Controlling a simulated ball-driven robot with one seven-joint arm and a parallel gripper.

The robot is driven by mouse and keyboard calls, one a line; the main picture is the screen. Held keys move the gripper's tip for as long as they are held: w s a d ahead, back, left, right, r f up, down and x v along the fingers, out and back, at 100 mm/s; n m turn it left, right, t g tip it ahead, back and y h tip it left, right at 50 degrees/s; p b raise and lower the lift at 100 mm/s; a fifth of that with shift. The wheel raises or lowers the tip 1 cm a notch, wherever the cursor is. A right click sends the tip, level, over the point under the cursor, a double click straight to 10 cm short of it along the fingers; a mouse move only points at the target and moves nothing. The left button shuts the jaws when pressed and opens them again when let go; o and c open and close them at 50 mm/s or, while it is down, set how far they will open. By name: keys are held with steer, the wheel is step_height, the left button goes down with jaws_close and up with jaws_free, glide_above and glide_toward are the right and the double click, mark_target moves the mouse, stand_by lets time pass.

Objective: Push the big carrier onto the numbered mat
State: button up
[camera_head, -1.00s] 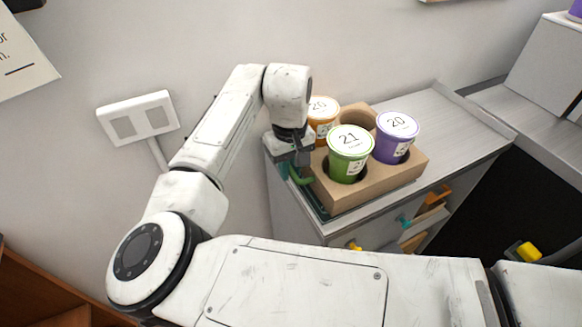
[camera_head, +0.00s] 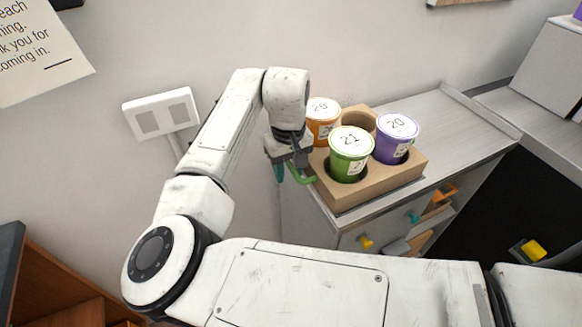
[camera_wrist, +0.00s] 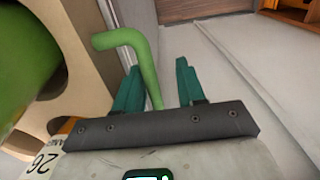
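The big carrier (camera_head: 385,187) is a tan cardboard tray near the left end of the counter in the head view. It holds an orange cup (camera_head: 322,131), a green cup (camera_head: 349,165) and a purple cup (camera_head: 394,149); one hole is empty. My gripper (camera_head: 290,172) is just left of the carrier, pointing down. In the wrist view, its teal fingers (camera_wrist: 160,85) are apart. A green bent rod (camera_wrist: 147,70) stands between them, its tip towards the carrier (camera_wrist: 85,75); I cannot tell whether it touches. No numbered mat can be made out.
The grey counter (camera_head: 445,130) has bare room right of and behind the carrier, with a raised lip (camera_head: 480,110) at its right end. The wall (camera_head: 220,40) is behind. Drawers with coloured handles are below the counter's front edge.

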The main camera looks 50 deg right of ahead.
steer(key=shift+o, duration=1.3)
steer(key=shift+w+a, duration=0.1)
step_height(320, 180, up, 11)
steer(key=b, duration=0.1)
steer(key=shift+f, duration=0.1)
